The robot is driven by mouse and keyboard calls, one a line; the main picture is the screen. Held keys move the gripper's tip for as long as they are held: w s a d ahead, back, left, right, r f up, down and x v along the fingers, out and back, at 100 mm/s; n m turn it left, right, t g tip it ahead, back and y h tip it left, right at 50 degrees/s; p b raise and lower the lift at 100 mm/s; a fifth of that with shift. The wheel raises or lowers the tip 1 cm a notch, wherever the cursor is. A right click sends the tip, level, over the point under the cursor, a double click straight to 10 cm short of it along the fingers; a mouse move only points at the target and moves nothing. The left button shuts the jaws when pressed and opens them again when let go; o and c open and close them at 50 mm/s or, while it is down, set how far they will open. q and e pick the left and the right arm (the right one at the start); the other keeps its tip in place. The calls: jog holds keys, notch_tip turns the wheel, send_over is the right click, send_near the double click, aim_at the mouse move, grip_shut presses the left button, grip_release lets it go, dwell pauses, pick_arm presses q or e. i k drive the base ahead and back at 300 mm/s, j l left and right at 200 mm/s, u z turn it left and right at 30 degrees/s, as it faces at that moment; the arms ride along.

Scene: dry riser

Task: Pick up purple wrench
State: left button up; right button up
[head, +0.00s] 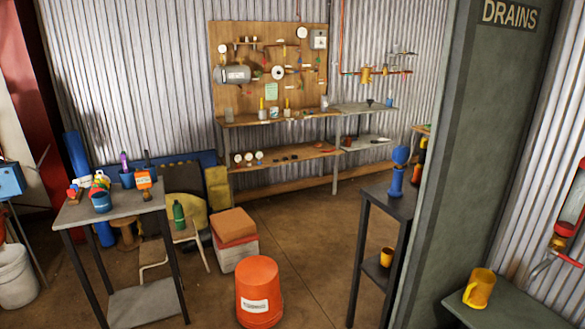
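A purple object (124,161), the only purple thing I can pick out, stands upright out of a blue cup (127,180) on the small grey table (122,206) at the left. Its upper part shows and its lower end is hidden in the cup. It is too small to tell for sure that it is a wrench. Neither of my grippers is in the head view.
The same table holds a blue pot (101,201), an orange item (143,181) and other small things. An orange bucket (259,291), a stacked box (236,254) and a chair (178,243) stand near it. A green pillar (445,165) rises at the right. Some floor is clear mid-room.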

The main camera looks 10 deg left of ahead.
aim_at(124, 162)
jog(key=i+j+z, duration=0.1)
jog(key=j, duration=0.4)
jog(key=i+j+z, duration=0.1)
jog(key=j, duration=0.4)
jog(key=i+j, duration=0.25)
jog(key=j, duration=0.25)
jog(key=i+j+z, duration=0.15)
jog(key=j, duration=0.35)
jog(key=i+j+z, duration=0.1)
jog(key=j, duration=0.4)
jog(key=i+j+z, duration=0.1)
jog(key=j, duration=0.45)
